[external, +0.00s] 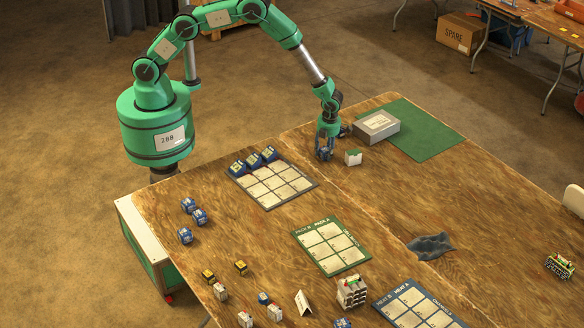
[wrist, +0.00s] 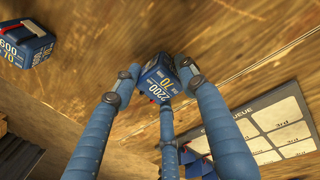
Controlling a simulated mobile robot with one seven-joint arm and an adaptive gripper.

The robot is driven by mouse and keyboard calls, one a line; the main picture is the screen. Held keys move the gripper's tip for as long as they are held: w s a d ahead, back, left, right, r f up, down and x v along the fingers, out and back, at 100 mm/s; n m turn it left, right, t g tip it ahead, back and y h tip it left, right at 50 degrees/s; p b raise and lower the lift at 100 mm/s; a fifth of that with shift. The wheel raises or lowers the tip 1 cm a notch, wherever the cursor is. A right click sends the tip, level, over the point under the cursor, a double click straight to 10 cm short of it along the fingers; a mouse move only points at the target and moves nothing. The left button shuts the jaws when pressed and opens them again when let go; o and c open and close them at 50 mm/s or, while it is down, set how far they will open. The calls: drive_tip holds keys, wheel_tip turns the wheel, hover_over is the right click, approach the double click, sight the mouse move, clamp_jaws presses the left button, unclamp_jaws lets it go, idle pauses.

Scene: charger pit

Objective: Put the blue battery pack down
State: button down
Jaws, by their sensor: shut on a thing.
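The blue battery pack (wrist: 159,84) sits between the blue fingers of my gripper (wrist: 157,70) in the wrist view. Its label reads 2200 and 70. My gripper (external: 325,150) is shut on it, low over the wooden table near the back edge in the external view. The fingers mostly hide the pack there. I cannot tell whether its underside touches the wood. A dark-edged mat with pale cells (external: 287,186) lies to the left and front of my gripper; it also shows in the wrist view (wrist: 273,127). Three blue packs (external: 253,160) stand along its back edge.
More blue packs (external: 199,216) stand at the table's left. A green mat (external: 330,262) lies in front. Bare wood surrounds my gripper's front.

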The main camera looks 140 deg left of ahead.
sight(327, 151)
drive_tip(key=c, duration=1)
unclamp_jaws()
drive_tip(key=shift+r, duration=0.1)
wheel_tip(327, 151, up, 12)
drive_tip(key=w+p, duration=0.1)
drive_tip(key=shift+w, duration=0.3)
drive_tip(key=shift+d, duration=0.1)
